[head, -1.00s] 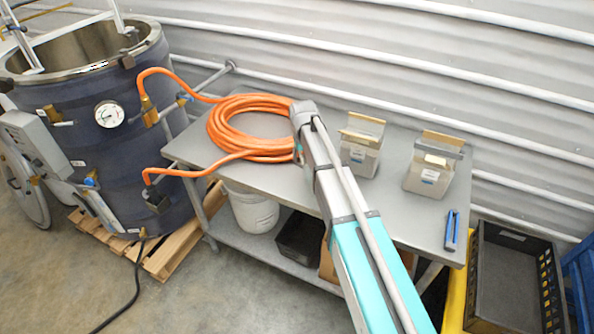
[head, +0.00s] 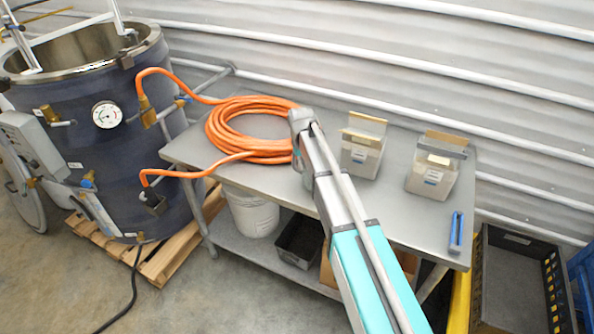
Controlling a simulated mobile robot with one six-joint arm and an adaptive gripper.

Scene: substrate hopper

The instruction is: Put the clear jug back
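I cannot make out a clear jug in the head view. My arm reaches in from the bottom over the grey worktable (head: 400,205). Its far end bends down beside the orange hose coil. My gripper is hidden behind the arm, so what it holds, if anything, does not show. Two pale boxy containers stand upright on the table, right of the arm. The left container (head: 361,160) has a tan raised flap, and the right container (head: 430,182) has a grey and tan top. Both are apart from the arm.
The orange hose (head: 225,130) runs to a dark jacketed vat (head: 90,150) on a pallet (head: 165,262). A blue tool (head: 455,232) lies near the table's right end. A white bucket (head: 252,212) and dark tray (head: 299,240) sit below. A black crate (head: 510,285) stands right.

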